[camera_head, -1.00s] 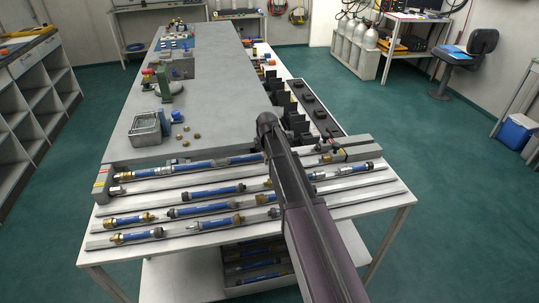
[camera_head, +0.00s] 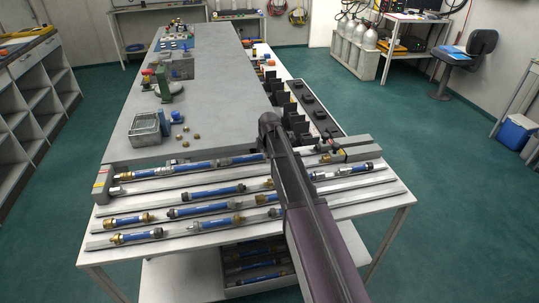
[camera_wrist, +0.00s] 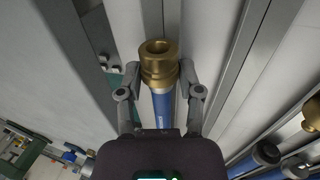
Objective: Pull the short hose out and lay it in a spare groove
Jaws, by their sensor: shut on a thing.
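Several short blue hoses with metal end fittings lie in long grooves on the front of the bench, among them a front-left hose (camera_head: 136,236), a middle hose (camera_head: 213,191) and a back-row hose (camera_head: 185,169). My gripper (camera_wrist: 160,76) is shut on a blue hose (camera_wrist: 163,108) just by its brass end fitting, one finger on each side. The held hose runs back under the gripper body, which hides its far part. In the head view my arm hides the gripper, and I cannot tell which hose there is held. Bare stretches of groove (camera_head: 352,199) show at the right.
A grey panel (camera_head: 205,105) fills the bench behind the grooves, with a metal tray (camera_head: 146,128) and small brass parts on it. Black upright holders (camera_head: 290,110) line its right side. A bin of more hoses (camera_head: 255,270) sits on the lower shelf.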

